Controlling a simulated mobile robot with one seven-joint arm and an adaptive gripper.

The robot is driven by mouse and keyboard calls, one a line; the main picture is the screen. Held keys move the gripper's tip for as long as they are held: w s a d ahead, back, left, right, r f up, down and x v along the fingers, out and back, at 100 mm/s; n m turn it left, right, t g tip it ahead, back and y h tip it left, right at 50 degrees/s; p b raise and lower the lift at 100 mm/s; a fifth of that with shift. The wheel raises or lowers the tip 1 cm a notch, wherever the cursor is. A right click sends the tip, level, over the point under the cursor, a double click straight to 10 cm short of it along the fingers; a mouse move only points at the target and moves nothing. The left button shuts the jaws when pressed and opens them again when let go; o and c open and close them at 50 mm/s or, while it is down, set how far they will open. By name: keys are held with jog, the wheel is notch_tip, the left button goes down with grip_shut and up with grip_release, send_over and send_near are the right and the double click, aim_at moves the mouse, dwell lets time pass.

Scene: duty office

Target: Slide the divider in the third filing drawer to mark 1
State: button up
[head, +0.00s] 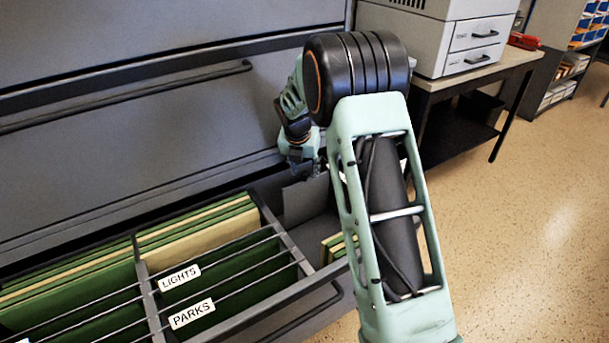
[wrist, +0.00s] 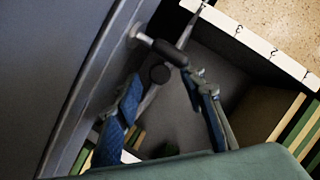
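The filing drawer (head: 288,237) is pulled out at the lower left in the head view. A grey upright plate (head: 305,200), likely the divider, stands in its right bay just below my gripper (head: 301,163). In the wrist view my gripper (wrist: 168,112) has its two blue-padded fingers apart. A thin edge with a round dark knob (wrist: 160,74) shows between and beyond them; I cannot tell whether a finger touches it.
Green and tan folders fill the left bays, with LIGHTS (head: 180,278) and PARKS (head: 192,314) labels. More folders (head: 336,247) sit at the right bay's front. The shut drawer front (head: 130,140) with its bar handle rises behind. A printer table (head: 475,75) stands right; floor beyond is clear.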

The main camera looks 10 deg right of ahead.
jog(key=shift+w+f, duration=0.2)
jog(key=shift+f, duration=0.25)
grip_shut()
